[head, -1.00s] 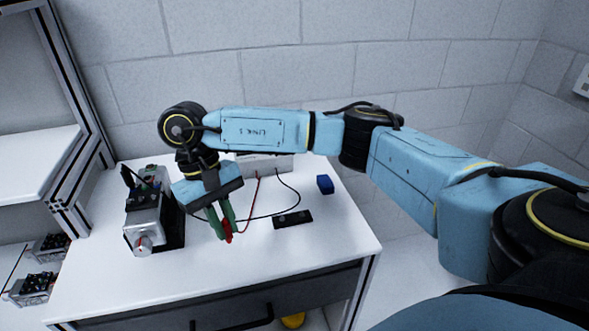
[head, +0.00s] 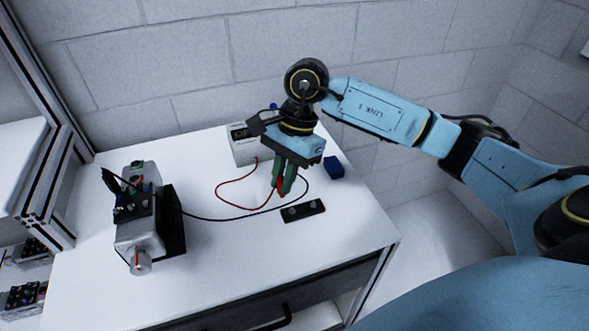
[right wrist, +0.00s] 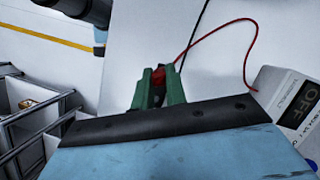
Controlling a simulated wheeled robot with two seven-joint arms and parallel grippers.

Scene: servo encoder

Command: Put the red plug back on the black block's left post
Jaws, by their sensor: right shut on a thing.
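My right gripper (head: 283,184) has green fingers shut on the red plug (head: 280,186), just above and behind the black block (head: 303,211). In the right wrist view the red plug (right wrist: 158,76) sits between the green fingers (right wrist: 158,88). The black block lies flat on the white table with two posts on top, its left post near the plug's tip. The plug looks apart from the block. A red wire (head: 237,206) runs from the plug to the white box (head: 243,148). My left gripper is not in view.
A grey motor unit (head: 140,225) on a black base stands at the left, with a black wire (head: 215,218) running from it across the table. A blue block (head: 333,167) lies right of the gripper. The table (head: 220,270) is clear at the front.

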